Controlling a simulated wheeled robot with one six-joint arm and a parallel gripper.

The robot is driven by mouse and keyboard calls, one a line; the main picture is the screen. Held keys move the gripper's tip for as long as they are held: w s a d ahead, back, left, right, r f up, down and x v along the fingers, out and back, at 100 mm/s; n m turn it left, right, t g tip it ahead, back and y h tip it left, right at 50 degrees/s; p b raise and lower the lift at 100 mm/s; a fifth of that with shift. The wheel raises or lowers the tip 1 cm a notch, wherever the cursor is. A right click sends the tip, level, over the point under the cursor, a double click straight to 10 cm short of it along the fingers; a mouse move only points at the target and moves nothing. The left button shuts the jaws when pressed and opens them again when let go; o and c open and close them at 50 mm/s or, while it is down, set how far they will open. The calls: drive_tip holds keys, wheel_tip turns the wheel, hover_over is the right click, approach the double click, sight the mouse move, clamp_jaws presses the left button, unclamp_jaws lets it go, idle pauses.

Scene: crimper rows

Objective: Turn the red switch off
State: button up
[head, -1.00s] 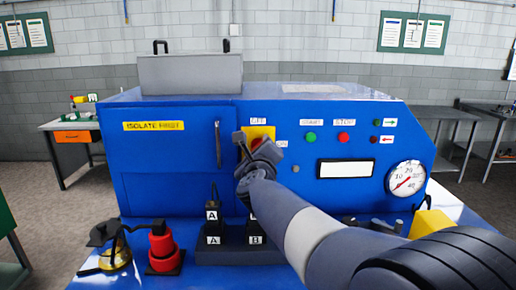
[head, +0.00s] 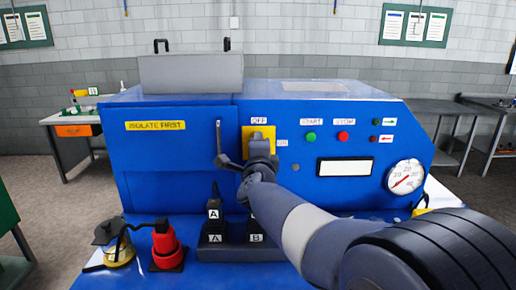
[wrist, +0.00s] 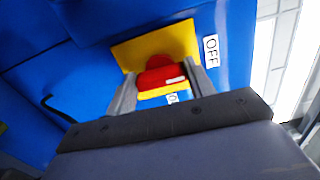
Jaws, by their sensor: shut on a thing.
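The red switch (wrist: 160,75) sits on a yellow plate (wrist: 126,52) on the blue machine front. In the wrist view it lies between the two fingers of my gripper (wrist: 163,88), which is shut on it. A white mark on the red handle is on the side nearer the OFF label (wrist: 210,51). Another small label (wrist: 172,98) shows partly below the switch. In the head view my gripper (head: 260,145) is against the yellow plate (head: 249,132) and hides the switch. There the OFF label (head: 259,120) is above the plate.
Green (head: 311,137) and red (head: 343,136) buttons are right of the plate, with a gauge (head: 405,176) farther right. A door handle (head: 219,137) is close on the left.

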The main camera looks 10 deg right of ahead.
drive_tip(key=shift+n, duration=0.3)
drive_tip(key=o, duration=1)
drive_tip(key=s, duration=0.3)
drive_tip(key=s+a, duration=0.1)
drive_tip(key=s, duration=0.3)
drive_tip(key=s+a, duration=0.1)
drive_tip(key=s, duration=0.2)
drive_tip(key=shift+s+a, duration=0.1)
drive_tip(key=shift+s, duration=0.25)
drive_tip(key=shift+w, duration=0.1)
drive_tip(key=w, duration=0.3)
drive_tip(key=w+d, duration=0.1)
drive_tip(key=w, duration=0.3)
drive_tip(key=w+d, duration=0.1)
drive_tip(key=w, duration=0.2)
drive_tip(key=shift+w+d, duration=0.1)
drive_tip(key=shift+w, duration=0.15)
